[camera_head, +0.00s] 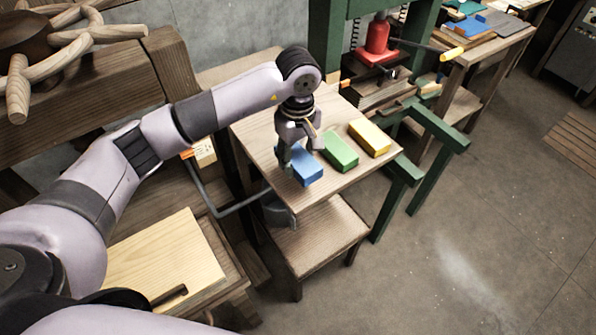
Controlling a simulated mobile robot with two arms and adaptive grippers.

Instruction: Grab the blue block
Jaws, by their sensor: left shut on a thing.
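The blue block (308,174) lies on a small wooden table (262,133), near its front left edge. My left gripper (299,156) reaches down over it from above and is shut on it. The fingers hide the block's back part. The block appears to rest on the tabletop; I cannot tell whether it is slightly raised. My right gripper is not in view.
A green block (340,151) and a yellow block (370,138) lie to the right on the same table. A green frame with a red jack (377,40) stands behind. A lower wooden shelf (315,237) is below. Open floor lies to the right.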

